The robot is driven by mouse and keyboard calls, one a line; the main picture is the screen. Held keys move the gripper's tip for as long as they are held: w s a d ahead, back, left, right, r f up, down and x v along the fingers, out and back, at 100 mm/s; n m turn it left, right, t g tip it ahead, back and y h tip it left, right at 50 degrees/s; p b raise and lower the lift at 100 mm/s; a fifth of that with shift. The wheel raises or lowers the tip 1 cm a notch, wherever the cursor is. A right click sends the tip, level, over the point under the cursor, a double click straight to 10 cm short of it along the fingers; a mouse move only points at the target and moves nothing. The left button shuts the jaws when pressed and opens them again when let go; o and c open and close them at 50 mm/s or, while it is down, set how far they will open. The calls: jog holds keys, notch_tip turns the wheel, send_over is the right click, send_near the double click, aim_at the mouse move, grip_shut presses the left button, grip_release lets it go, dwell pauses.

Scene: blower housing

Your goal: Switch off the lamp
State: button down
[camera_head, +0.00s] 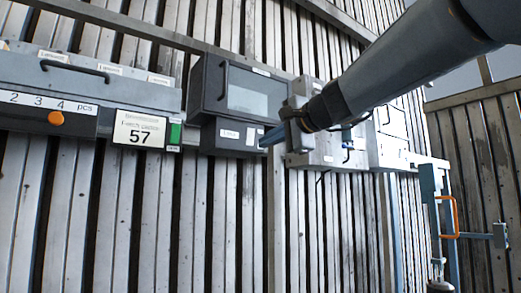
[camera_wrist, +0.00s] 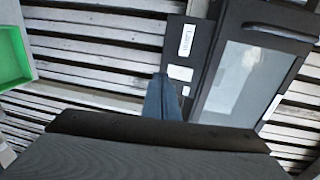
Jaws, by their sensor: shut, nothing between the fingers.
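A dark panel (camera_head: 222,136) with a white label (camera_head: 229,134) and small light plates (camera_head: 250,137) hangs under a dark box with a pale window (camera_head: 247,95). In the wrist view the label (camera_wrist: 187,40), a larger light plate (camera_wrist: 180,73) and a smaller one (camera_wrist: 186,91) show on this panel. I cannot tell for sure which part is the lamp's switch, or whether a lamp is lit. My gripper (camera_head: 267,139) has its blue fingers together and empty, in front of the panel's right end. In the wrist view the fingertips (camera_wrist: 161,77) appear beside the light plates; contact cannot be told.
Grey boxes (camera_head: 326,150) are behind my arm. A blue post with an orange handle (camera_head: 452,217) stands at right. Slatted wall lies below.

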jog(key=s+d+f+b, duration=0.1)
jog(key=s+d+b, duration=0.1)
jog(key=s+d, duration=0.2)
jog(key=shift+s+d+f, duration=0.2)
jog(key=shift+s+d, duration=0.1)
jog(key=shift+s, duration=0.75)
jog(key=d+f+n+g+h, duration=0.2)
jog(key=f+g, duration=0.1)
jog(key=f, duration=1.5)
jog(key=d+f+n+g+h, duration=0.2)
jog(key=f+g+h, duration=0.1)
jog(key=f, duration=1.4)
jog(key=s+d+f+n+g+h, duration=0.2)
jog(key=s+d+f+n+g, duration=0.1)
jog(key=s+f, duration=0.8)
jog(key=s+d+f+n+g+h, duration=0.2)
jog(key=s+d+f+n+g, duration=0.2)
jog(key=s+f, duration=0.7)
notch_tip(320, 180, down, 7)
jog(key=shift+d+r+g, duration=0.1)
jog(key=shift+d+g, duration=0.3)
jog(key=shift+d, duration=0.4)
